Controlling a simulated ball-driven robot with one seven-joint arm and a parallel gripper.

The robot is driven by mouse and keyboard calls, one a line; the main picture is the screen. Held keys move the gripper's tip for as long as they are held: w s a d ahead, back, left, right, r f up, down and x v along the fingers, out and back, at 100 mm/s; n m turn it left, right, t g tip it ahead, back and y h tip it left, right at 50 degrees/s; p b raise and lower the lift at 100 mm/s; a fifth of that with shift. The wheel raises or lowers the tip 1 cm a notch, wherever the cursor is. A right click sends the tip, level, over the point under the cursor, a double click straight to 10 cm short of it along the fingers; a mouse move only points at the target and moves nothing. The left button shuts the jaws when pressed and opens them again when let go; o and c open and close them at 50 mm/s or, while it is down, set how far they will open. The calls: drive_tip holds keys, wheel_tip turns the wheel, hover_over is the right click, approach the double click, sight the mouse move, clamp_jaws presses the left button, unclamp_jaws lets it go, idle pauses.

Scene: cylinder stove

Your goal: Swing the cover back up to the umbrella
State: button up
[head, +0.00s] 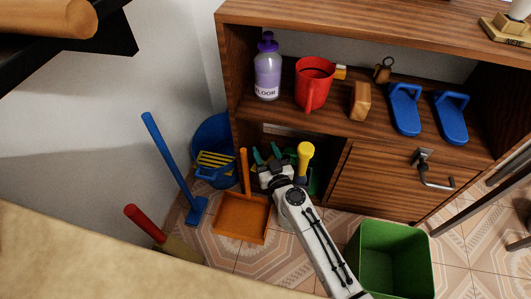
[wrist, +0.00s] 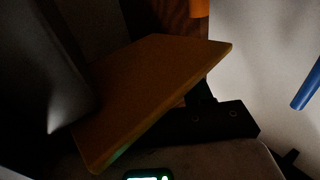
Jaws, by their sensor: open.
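My gripper (head: 267,156) is open at the lower left compartment of the wooden cabinet, its teal fingers pointing inward. I cannot tell whether it touches anything. A yellow-topped object (head: 305,152) stands just to its right; I cannot tell whether it is an umbrella handle. No cover is clearly identifiable in the head view. The dark wrist view shows a tilted orange-brown flat panel (wrist: 160,90) close to the camera. I cannot tell what it belongs to. My forearm and the shadow hide much of the compartment's inside.
An orange dustpan (head: 240,217), a blue bucket (head: 212,135) and a blue-handled tool (head: 167,155) stand left of my gripper. A green bin (head: 391,262) is at the lower right. A closed wooden front with a metal handle (head: 436,180) is to the right.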

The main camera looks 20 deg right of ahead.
drive_tip(key=c, duration=0.7)
drive_tip(key=shift+w, duration=0.1)
clamp_jaws()
drive_tip(key=shift+r, duration=0.1)
